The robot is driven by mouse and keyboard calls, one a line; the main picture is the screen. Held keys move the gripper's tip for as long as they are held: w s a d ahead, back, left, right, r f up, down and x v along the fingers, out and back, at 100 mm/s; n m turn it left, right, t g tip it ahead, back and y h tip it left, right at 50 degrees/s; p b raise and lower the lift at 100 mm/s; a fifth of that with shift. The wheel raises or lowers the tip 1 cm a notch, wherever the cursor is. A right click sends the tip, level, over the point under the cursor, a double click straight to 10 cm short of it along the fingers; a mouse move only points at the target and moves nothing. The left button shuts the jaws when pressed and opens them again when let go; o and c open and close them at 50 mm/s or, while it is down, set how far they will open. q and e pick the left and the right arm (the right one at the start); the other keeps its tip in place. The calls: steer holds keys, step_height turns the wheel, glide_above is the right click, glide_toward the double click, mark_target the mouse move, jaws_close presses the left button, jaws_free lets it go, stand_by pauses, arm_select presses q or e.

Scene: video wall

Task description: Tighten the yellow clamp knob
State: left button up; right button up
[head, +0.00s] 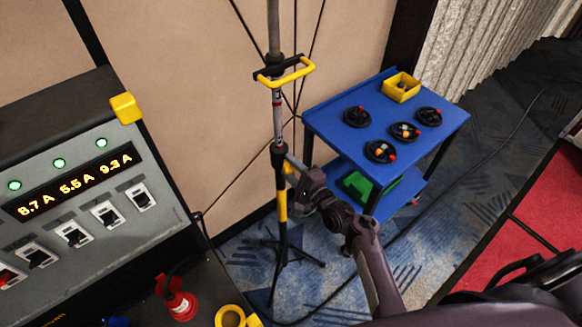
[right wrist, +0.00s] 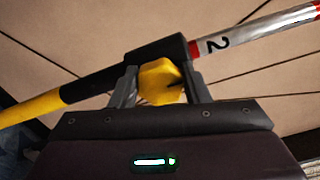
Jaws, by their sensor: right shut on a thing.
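The yellow clamp knob (right wrist: 160,82) sits on the black collar (right wrist: 155,52) of a stand pole. My right gripper (right wrist: 160,92) is shut on the knob, with one finger on each side of it. In the head view the right gripper (head: 294,178) reaches the pole's collar (head: 278,156) from the right and mostly hides the knob. The pole is yellow below the collar and silver with red bands above it. A number 2 is marked on the silver part in the right wrist view. My left gripper is not in view.
A blue cart (head: 345,142) with several black coiled items and a yellow bin (head: 401,86) stands right of the pole. A grey power panel (head: 90,190) with lit amber readings fills the left.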

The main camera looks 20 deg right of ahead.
steer(key=o, duration=1)
steer(key=shift+s+d+f, duration=0.1)
steer(key=shift+s, duration=0.15)
steer(key=b+v, duration=0.2)
steer(key=v, duration=0.5)
steer(key=shift+s, duration=0.1)
